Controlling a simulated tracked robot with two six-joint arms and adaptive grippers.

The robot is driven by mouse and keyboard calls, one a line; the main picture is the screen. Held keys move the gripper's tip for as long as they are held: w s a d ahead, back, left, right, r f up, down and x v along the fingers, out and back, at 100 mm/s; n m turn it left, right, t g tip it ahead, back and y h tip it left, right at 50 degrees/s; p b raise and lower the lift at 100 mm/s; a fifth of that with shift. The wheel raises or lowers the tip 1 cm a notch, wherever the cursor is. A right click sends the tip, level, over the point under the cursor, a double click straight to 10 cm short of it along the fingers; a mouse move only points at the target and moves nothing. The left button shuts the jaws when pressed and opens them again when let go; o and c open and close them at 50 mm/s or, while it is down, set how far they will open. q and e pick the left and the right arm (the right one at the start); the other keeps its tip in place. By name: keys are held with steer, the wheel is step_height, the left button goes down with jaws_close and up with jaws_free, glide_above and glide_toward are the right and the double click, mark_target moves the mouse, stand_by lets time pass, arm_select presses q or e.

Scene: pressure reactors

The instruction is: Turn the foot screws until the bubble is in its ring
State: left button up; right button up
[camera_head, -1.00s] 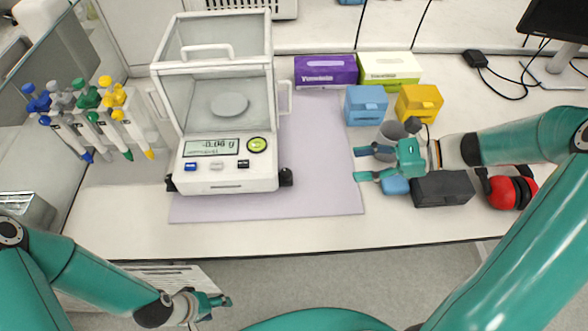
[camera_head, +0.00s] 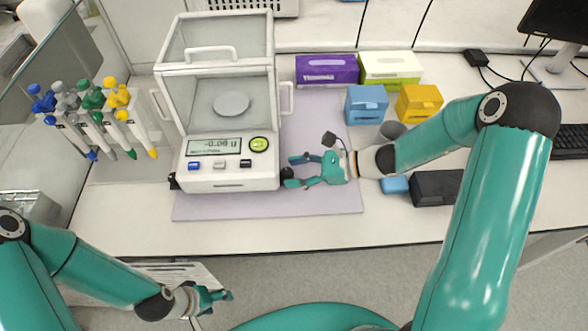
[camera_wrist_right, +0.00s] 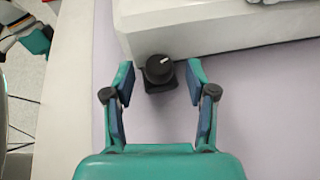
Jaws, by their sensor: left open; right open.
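The balance (camera_head: 228,160) stands on a lilac mat (camera_head: 320,203), with a glass draft shield, a round pan and a lit display. A black foot screw (camera_head: 287,173) is at its front right corner. In the right wrist view this foot screw (camera_wrist_right: 159,70) has a white mark and lies just beyond and between my open fingers. Another foot screw (camera_head: 173,181) shows at the front left corner. My right gripper (camera_head: 289,171) is open and empty beside the right foot screw. My left gripper (camera_head: 229,296) is open and empty, low in front of the bench.
Pipettes on a stand (camera_head: 95,108) are at the left. Purple (camera_head: 326,69) and light green (camera_head: 390,67) boxes stand behind blue (camera_head: 366,104) and yellow (camera_head: 418,103) boxes. A grey cup (camera_head: 392,132) and black box (camera_head: 437,188) are behind my right arm. The mat's front is clear.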

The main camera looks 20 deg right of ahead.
steer(key=shift+w+a, duration=0.1)
steer(key=shift+a, duration=0.05)
steer(key=shift+c, duration=0.2)
jaws_close()
steer(key=shift+w+r+n+g+y+p, duration=0.2)
steer(key=shift+n+g+y+p, duration=0.1)
steer(key=shift+n+g+p, duration=0.25)
steer(key=shift+w+n+g, duration=0.1)
steer(key=shift+n+g, duration=0.25)
steer(key=shift+n, duration=0.1)
steer(key=shift+w+f+n+g+y, duration=0.15)
steer(key=shift+n+g+y, duration=0.35)
steer(key=shift+n+g, duration=0.85)
steer(key=shift+o, duration=0.2)
jaws_free()
